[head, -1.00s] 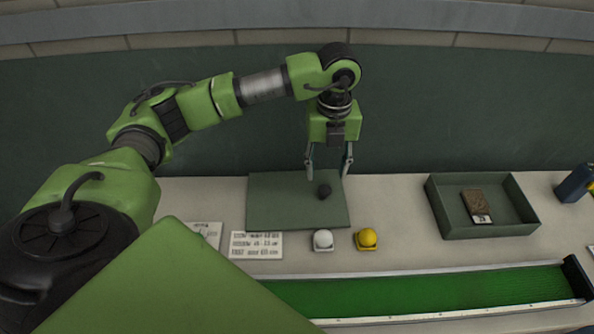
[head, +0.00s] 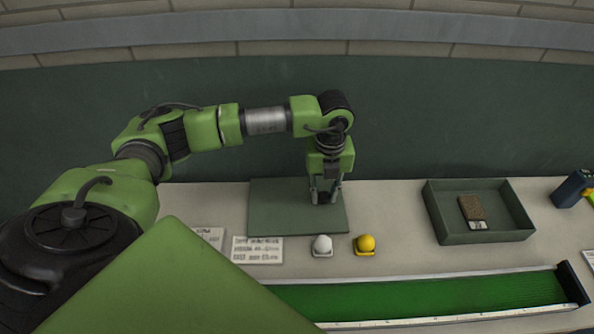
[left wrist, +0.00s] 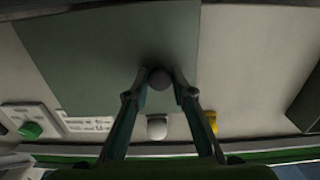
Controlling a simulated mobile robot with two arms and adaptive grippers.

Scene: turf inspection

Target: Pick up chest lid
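The chest lid (head: 275,207) is a flat dark green panel lying level at the back of the pale bench, with a small round dark knob. It also shows in the left wrist view (left wrist: 95,45). My left gripper (head: 326,197) points straight down over the right part of the lid. In the left wrist view its two fingers (left wrist: 160,84) stand close on either side of the knob (left wrist: 160,78), closed in around it. The fingers hide most of the knob in the head view. What is under the lid is hidden. My right gripper is not in view.
An open green tray (head: 487,237) holding a brown block (head: 472,208) stands to the right. A green turf strip (head: 430,297) runs along the front.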

